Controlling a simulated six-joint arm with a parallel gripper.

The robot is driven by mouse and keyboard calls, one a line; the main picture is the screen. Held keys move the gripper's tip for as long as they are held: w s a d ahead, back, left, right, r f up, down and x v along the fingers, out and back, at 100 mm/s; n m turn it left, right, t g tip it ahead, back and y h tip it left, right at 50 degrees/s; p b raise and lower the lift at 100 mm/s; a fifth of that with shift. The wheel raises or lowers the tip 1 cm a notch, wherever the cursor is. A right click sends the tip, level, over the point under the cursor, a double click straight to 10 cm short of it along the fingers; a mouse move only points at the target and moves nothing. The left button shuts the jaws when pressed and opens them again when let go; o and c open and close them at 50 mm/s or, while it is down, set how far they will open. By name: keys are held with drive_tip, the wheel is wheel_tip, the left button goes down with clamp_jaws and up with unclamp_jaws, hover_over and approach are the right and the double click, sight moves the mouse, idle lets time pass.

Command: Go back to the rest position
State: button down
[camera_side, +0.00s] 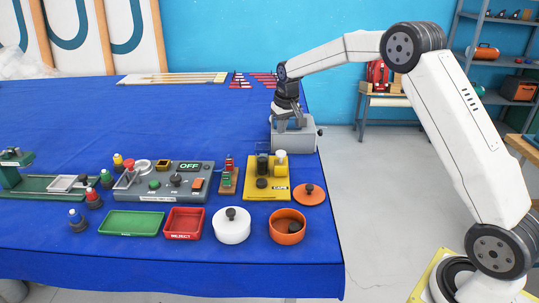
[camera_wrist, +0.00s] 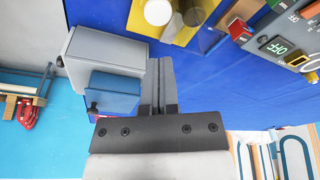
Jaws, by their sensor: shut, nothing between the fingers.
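My gripper (camera_side: 291,122) hangs pointing down at the far right part of the blue table, at the grey box (camera_side: 306,140). In the wrist view its fingers (camera_wrist: 158,68) are together with nothing between them. The grey box (camera_wrist: 98,60) with a blue panel (camera_wrist: 114,92) lies just left of the fingers there. I cannot tell whether the fingers touch the box. My arm reaches in from the right side of the side view.
A yellow fixture (camera_side: 267,188) with cylinders stands in front of the box. A control panel (camera_side: 165,183) reading OFF, a green tray (camera_side: 132,223), a red REJECT tray (camera_side: 184,237), a white pot (camera_side: 232,233) and an orange pot (camera_side: 286,236) fill the front. The table's back left is largely clear.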

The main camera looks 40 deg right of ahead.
drive_tip(key=s+a+f+n, duration=0.1)
drive_tip(key=s+a, duration=0.3)
drive_tip(key=s, duration=0.5)
drive_tip(key=s+a+f+n, duration=0.1)
drive_tip(key=s+a, duration=0.3)
drive_tip(key=s, duration=0.6)
drive_tip(key=s+a+f+n, duration=0.1)
drive_tip(key=s+a, duration=0.3)
drive_tip(key=s, duration=0.6)
drive_tip(key=shift+a+f+y, duration=0.3)
drive_tip(key=shift+a+f, duration=0.1)
drive_tip(key=shift+f, duration=0.5)
